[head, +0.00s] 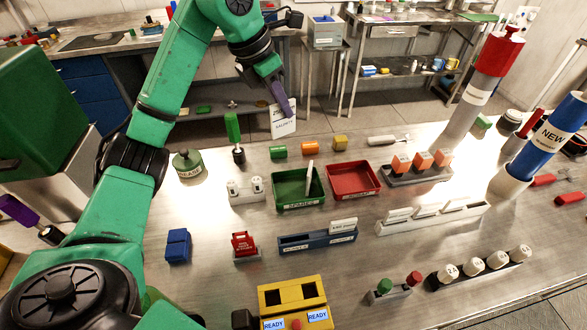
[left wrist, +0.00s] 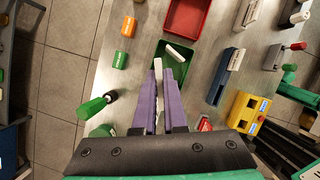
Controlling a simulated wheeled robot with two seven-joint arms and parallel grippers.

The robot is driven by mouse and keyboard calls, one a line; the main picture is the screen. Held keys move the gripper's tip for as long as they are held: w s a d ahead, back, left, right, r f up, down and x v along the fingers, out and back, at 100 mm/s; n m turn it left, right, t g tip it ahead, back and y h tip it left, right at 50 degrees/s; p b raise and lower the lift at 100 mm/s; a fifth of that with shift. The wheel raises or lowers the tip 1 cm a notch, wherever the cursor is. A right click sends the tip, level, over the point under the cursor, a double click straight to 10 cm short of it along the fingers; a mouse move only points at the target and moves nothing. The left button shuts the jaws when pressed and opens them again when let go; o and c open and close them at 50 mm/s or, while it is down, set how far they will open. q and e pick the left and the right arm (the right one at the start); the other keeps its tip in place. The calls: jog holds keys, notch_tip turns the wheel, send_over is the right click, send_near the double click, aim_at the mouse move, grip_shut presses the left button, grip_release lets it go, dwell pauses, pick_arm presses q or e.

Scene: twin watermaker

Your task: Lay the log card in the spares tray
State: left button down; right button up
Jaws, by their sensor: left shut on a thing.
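My left gripper (head: 281,98), with purple fingers, is shut on a white card (head: 284,124) with dark print. It holds the card raised beyond the far side of the green tray. In the left wrist view, my gripper (left wrist: 160,92) grips the card (left wrist: 158,72), seen nearly edge-on. The green spares tray (head: 288,206) has a white front label and stands left of the red tray. A white block (head: 309,174) is inside the green tray. In the left wrist view, the green tray (left wrist: 161,47) lies just past the fingertips. My right gripper is not in view.
A green-handled tool (head: 232,128) stands left of the card. Green (head: 278,152), orange (head: 310,148) and yellow (head: 340,143) pieces lie behind the trays. The red tray (head: 353,193) looks empty. A blue rack (head: 317,241) stands in front of the green tray.

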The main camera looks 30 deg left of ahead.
pick_arm(q)
jog(key=f, duration=0.6)
jog(key=s+f, duration=0.1)
jog(key=f, duration=0.5)
jog(key=d+f+p, duration=0.1)
jog(key=f, duration=0.5)
jog(key=shift+s, duration=0.4)
jog(key=shift+w+a+f, duration=0.15)
jog(key=shift+f, duration=0.05)
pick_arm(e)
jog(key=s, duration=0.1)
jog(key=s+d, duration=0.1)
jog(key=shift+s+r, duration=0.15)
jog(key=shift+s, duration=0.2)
pick_arm(q)
jog(key=c, duration=1)
grip_release()
jog(key=shift+r, duration=0.1)
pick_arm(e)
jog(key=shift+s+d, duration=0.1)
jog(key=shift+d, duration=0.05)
pick_arm(q)
jog(key=b+v, duration=0.1)
jog(key=v, duration=1.1)
jog(key=shift+b, duration=0.3)
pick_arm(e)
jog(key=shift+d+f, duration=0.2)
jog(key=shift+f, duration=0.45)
